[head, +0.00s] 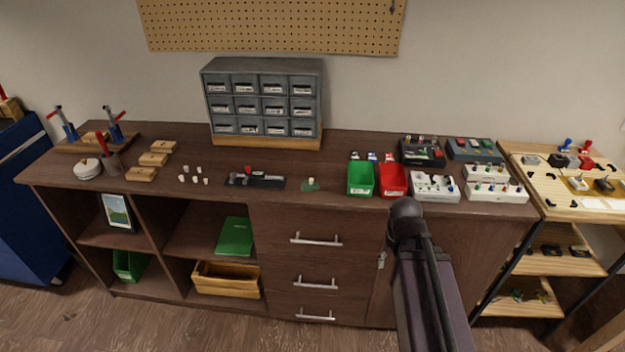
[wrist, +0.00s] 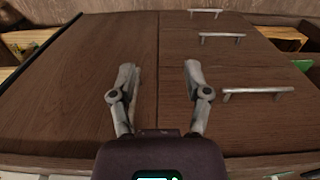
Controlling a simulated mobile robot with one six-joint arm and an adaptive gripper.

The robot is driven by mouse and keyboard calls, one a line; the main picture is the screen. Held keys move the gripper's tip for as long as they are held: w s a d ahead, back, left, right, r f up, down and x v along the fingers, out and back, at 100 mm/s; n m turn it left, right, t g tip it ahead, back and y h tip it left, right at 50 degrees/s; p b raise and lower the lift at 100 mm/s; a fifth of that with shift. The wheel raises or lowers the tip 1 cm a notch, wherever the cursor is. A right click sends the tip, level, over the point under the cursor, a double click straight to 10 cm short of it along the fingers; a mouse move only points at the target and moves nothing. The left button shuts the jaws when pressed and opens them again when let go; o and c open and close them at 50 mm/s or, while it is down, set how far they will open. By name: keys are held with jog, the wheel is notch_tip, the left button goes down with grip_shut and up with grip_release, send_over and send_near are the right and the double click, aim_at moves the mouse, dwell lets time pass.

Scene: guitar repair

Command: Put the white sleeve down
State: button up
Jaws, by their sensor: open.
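My gripper (wrist: 160,75) is open in the wrist view, with nothing between its two grey fingers. Behind the fingers are the brown cabinet front (wrist: 90,75) and its drawers. In the head view my arm reaches up to the bench's front edge, and the fingers cannot be made out. Several small white pieces (head: 196,180) stand on the left half of the bench, well left of my arm. They may be sleeves, but they are too small to tell apart. No white sleeve shows in the wrist view.
On the bench (head: 340,146) are a grey drawer unit (head: 263,75), a dark tool strip (head: 268,184), a green bin (head: 360,180), a red bin (head: 393,182) and several part trays (head: 435,188). Drawer handles (head: 316,240) stick out in front. Bare wood lies between the white pieces and the strip.

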jog(key=shift+m, duration=0.8)
jog(key=w+a+r+p, duration=0.3)
jog(key=w+r+p, duration=0.1)
jog(key=w, duration=0.1)
jog(key=w+a+r+p, duration=0.4)
jog(key=w, duration=0.1)
jog(key=w+a+r+p, duration=0.4)
jog(key=w, duration=0.2)
jog(key=shift+a+r, duration=0.1)
notch_tip(320, 180, up, 8)
jog(key=m+p, duration=0.2)
jog(key=p, duration=0.7)
send_over(311, 179)
jog(key=shift+r+b, duration=0.1)
jog(key=shift+b, duration=0.2)
notch_tip(311, 179, down, 9)
jog(key=b, duration=0.8)
jog(key=shift+r+b, duration=0.15)
jog(key=shift+b, duration=0.15)
jog(key=shift+f+b, duration=2.6)
jog(key=shift+b, duration=0.05)
